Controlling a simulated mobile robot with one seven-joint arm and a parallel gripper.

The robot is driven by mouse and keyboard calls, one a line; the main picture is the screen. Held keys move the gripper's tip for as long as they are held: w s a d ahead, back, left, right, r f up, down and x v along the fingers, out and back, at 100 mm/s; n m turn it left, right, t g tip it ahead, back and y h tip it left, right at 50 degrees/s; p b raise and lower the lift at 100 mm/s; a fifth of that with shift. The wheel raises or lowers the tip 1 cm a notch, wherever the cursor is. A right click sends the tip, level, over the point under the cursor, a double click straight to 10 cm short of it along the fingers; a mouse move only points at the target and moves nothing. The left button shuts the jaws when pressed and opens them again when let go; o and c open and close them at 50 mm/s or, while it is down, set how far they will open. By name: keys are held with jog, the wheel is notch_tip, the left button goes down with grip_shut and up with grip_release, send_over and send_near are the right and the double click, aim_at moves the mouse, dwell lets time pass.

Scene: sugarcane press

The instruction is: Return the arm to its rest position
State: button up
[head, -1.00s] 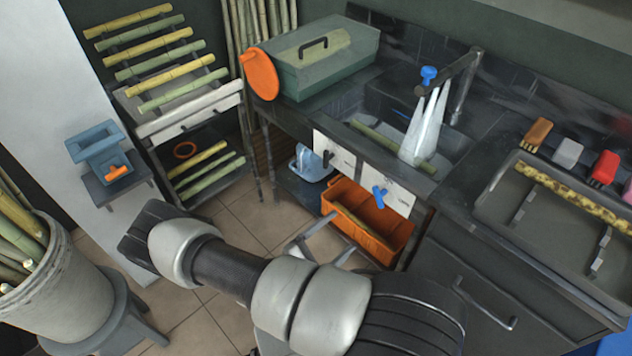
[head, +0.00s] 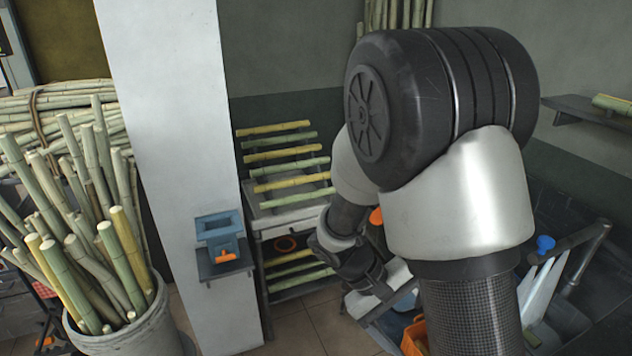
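My arm (head: 455,190) rises large in the right half of the head view, with its dark, ribbed elbow joint at the top. Its far part bends down behind the near link to a dark wrist. My gripper (head: 385,300) seems to be at the low end of this, pale and partly hidden by the arm. It is small and cluttered against the things behind it, so I cannot tell whether it is open or shut. I see nothing clearly held in it.
A bucket of cane (head: 130,320) stands at lower left. A white pillar (head: 175,150) carries a blue holder (head: 220,228). A cane rack (head: 290,190) stands behind. Some floor shows at lower middle.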

jog(key=s+a+r+t+y+p, duration=0.1)
jog(key=s+r+t+y, duration=0.1)
jog(key=r, duration=0.6)
jog(key=s+a+r+m+t+y+p, duration=0.1)
jog(key=s+a+r+t+y+p, duration=0.1)
jog(key=r, duration=0.7)
jog(key=s+a+r+m+t+y+p, duration=0.1)
jog(key=s+a+r+t+y+p, duration=0.1)
jog(key=r, duration=0.7)
jog(key=shift+s+t+y, duration=0.8)
jog(key=shift+t+y, duration=0.2)
jog(key=shift+t, duration=0.1)
